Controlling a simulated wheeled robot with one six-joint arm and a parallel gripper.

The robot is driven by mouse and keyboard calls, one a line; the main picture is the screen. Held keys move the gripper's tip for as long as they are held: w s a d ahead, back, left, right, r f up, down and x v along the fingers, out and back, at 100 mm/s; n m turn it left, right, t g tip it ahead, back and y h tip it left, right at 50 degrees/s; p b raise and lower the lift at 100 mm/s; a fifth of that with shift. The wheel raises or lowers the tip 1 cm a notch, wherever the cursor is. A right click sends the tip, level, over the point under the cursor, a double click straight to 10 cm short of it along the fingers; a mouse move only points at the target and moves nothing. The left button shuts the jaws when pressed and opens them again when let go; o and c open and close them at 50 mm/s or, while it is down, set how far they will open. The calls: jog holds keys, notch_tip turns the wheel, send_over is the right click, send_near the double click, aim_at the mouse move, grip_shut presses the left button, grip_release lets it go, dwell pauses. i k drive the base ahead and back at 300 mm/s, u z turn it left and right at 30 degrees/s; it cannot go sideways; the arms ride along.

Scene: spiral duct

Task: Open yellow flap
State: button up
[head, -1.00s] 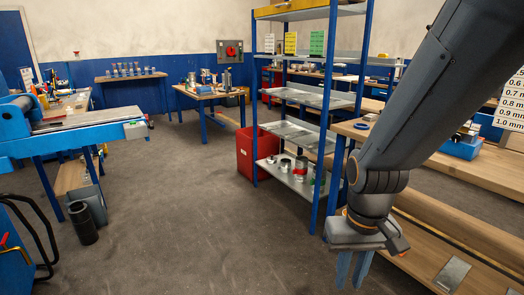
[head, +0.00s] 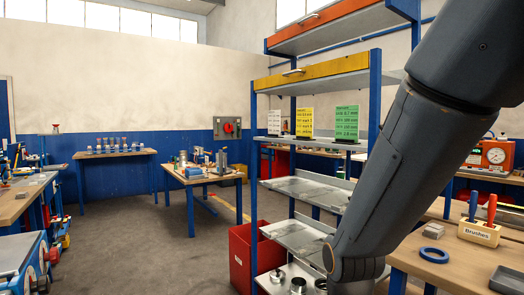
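The yellow flap (head: 319,73) is a long panel along the front of an upper level of the blue-posted shelf. It has a light bar handle (head: 293,72) on its face and looks closed. An orange-red flap (head: 335,24) with its own handle sits on the level above. My dark arm comes in from the upper right and passes in front of the shelf's right side. My gripper is below the picture and out of view.
Green and yellow cards stand on the shelf below the flap. A red bin (head: 241,255) stands at the shelf's left foot. A wooden workbench (head: 452,265) with a brush holder (head: 479,232) is at right. Open floor (head: 140,230) lies to the left.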

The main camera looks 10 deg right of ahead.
aim_at(359, 61)
jog(key=u, duration=0.1)
jog(key=i, duration=1.5)
jog(key=u, duration=0.15)
